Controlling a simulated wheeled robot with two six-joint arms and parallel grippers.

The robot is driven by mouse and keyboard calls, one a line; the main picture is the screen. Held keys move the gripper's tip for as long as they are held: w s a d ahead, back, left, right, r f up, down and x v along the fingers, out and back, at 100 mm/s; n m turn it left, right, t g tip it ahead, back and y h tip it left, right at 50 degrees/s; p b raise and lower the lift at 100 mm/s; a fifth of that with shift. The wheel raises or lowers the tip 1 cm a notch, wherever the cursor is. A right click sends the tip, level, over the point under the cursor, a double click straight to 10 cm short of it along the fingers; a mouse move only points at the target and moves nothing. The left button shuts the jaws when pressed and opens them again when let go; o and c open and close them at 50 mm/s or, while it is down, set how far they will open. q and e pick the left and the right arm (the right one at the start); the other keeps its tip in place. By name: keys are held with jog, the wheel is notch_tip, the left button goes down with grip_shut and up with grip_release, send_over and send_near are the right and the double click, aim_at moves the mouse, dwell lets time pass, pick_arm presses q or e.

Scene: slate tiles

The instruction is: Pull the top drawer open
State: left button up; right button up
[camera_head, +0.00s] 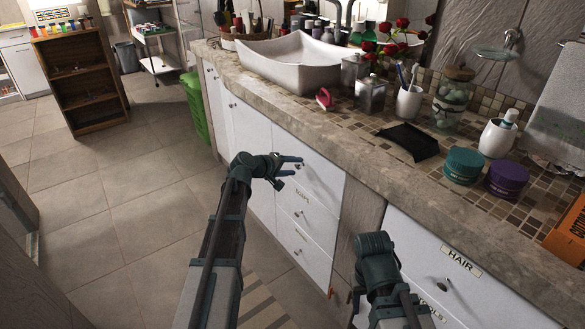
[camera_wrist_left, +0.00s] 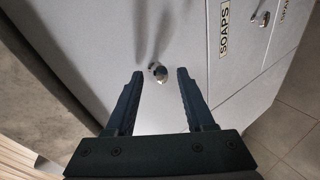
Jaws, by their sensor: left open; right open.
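The top drawer (camera_head: 318,168) is a white front under the stone countertop, left of the grey divider. It looks closed. Its small metal knob (camera_wrist_left: 158,72) sits between the two fingertips in the left wrist view. My left gripper (camera_head: 296,166) is open at the drawer front, its fingers on either side of the knob and not closed on it. It also shows in the left wrist view (camera_wrist_left: 160,76). My right gripper (camera_head: 374,258) is open, low in front of the right cabinet; its fingers are hard to make out.
Below are more drawers, one labelled SOAPS (camera_wrist_left: 225,30). A drawer labelled HAIR (camera_head: 460,262) is at right. The countertop (camera_head: 330,140) overhangs the drawers and holds a white sink (camera_head: 290,62), jars and cups. The tiled floor (camera_head: 120,220) at left is clear.

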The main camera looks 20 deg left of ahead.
pick_arm(q)
grip_shut()
dwell(1.3)
